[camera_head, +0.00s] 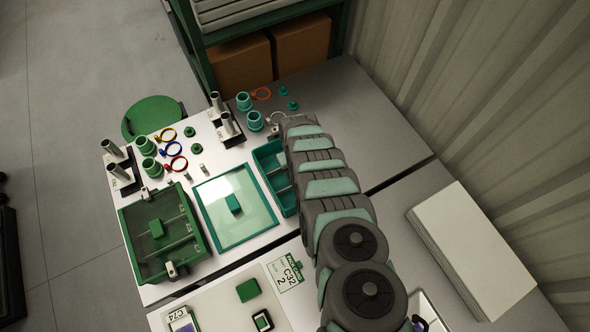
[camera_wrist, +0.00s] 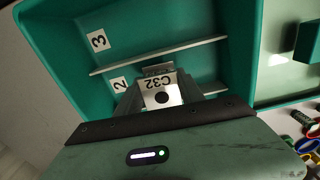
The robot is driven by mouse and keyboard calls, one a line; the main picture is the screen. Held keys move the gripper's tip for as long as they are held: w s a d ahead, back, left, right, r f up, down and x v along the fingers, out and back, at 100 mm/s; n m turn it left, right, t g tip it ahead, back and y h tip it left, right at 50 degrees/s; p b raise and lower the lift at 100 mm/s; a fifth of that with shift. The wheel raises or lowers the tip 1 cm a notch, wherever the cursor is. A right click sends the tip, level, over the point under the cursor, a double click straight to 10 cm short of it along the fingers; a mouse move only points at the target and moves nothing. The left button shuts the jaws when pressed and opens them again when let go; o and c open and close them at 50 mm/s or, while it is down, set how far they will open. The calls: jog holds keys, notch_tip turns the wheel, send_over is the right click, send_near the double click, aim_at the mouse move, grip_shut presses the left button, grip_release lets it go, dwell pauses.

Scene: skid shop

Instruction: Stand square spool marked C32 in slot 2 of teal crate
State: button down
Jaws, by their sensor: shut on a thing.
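The square spool marked C32 (camera_wrist: 172,91) is pale with a dark round hole, and its marking reads upside down in the wrist view. My gripper (camera_wrist: 158,72) is shut on it; the fingers are largely hidden by my wrist housing. The spool appears at the teal crate's (camera_wrist: 235,30) compartment labelled 2 (camera_wrist: 119,84), beside the divider towards label 3 (camera_wrist: 98,40). I cannot tell whether it touches the crate floor. In the head view the teal crate (camera_head: 260,157) is partly covered by my arm, which hides the gripper and spool.
A teal-rimmed pale tray (camera_head: 214,243) adjoins the crate. A green divided crate (camera_head: 128,222) stands left. Posts, coloured rings and teal spools (camera_head: 146,146) stand behind. A card reading C32 and 2 (camera_head: 285,273) lies in front.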

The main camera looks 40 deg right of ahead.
jog(key=shift+f, duration=0.2)
jog(key=shift+f+b, duration=0.3)
jog(key=shift+b, duration=0.05)
jog(key=shift+f, duration=0.1)
dwell(0.3)
jog(key=shift+c, duration=1.2)
grip_release()
notch_tip(320, 180, up, 11)
jog(key=p, duration=1)
jog(key=shift+w, duration=0.1)
